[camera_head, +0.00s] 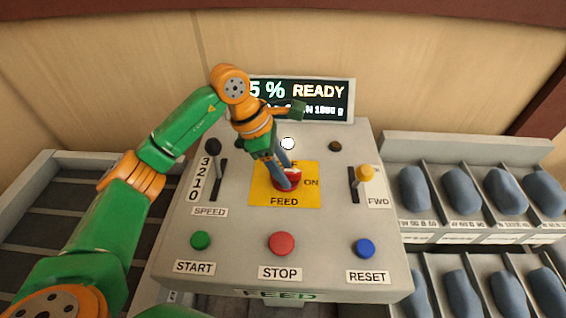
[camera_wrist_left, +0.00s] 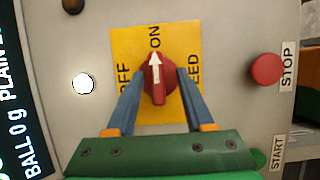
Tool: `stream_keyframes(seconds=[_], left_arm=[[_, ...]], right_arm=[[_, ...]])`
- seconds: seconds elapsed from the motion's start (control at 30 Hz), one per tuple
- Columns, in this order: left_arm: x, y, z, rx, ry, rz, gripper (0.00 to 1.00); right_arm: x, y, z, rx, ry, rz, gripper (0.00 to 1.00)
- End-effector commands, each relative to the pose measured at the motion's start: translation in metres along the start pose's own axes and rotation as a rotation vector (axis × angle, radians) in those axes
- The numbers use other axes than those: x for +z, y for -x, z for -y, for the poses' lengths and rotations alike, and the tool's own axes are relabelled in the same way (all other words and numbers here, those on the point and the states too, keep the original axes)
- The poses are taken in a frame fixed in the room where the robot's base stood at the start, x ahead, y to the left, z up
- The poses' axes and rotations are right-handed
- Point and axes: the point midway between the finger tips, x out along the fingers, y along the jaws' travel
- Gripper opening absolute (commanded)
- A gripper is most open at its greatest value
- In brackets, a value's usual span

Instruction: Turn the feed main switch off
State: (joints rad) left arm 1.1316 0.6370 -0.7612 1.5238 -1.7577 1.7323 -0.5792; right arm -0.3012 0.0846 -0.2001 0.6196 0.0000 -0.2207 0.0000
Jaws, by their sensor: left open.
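The feed main switch is a red rotary knob (camera_head: 293,181) on a yellow plate (camera_head: 308,199) marked FEED and ON, in the middle of the grey panel. In the left wrist view the knob (camera_wrist_left: 159,88) has a white arrow pointing to ON; the OFF label is partly hidden by a finger. My left gripper (camera_head: 284,177) is over the knob. In the left wrist view its blue fingers (camera_wrist_left: 158,86) are open, one on each side of the knob, with visible gaps. My right gripper is not in view.
Near the knob are a speed lever (camera_head: 213,150), an orange-topped FWD lever (camera_head: 365,175), and green START (camera_head: 200,240), red STOP (camera_head: 281,243) and blue RESET (camera_head: 364,248) buttons. A display (camera_head: 320,98) reading READY stands behind. Racks of blue-grey pillows (camera_head: 460,187) are at right.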

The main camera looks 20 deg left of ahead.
Motion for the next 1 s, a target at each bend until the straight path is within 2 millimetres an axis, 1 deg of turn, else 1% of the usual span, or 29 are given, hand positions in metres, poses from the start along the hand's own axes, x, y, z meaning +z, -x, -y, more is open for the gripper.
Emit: stream_keyframes(seconds=[0.23,0.27,0.3,0.37,0.4,0.43,0.77,1.0], left_arm=[[0.000,-0.003,0.000,0.000,0.000,0.001,0.53],[0.000,-0.003,0.000,-0.001,0.000,0.001,0.44],[0.000,-0.003,0.000,-0.001,0.000,0.001,0.34],[0.000,-0.003,0.000,-0.001,0.000,0.001,0.17],[0.000,-0.003,0.000,-0.001,0.000,0.001,0.07],[0.000,-0.003,0.000,-0.001,0.000,0.002,0.00],[0.000,-0.004,0.000,0.007,0.016,0.003,0.00],[-0.001,-0.005,0.001,0.053,0.119,0.003,0.00]], right_arm=[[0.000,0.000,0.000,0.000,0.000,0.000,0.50],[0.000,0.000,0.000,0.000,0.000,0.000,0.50],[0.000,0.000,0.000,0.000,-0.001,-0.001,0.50],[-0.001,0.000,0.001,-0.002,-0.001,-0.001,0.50],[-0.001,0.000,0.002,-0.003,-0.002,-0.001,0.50],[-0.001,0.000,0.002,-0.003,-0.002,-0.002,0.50],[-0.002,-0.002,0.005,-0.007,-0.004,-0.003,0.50],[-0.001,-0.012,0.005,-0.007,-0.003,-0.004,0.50]])
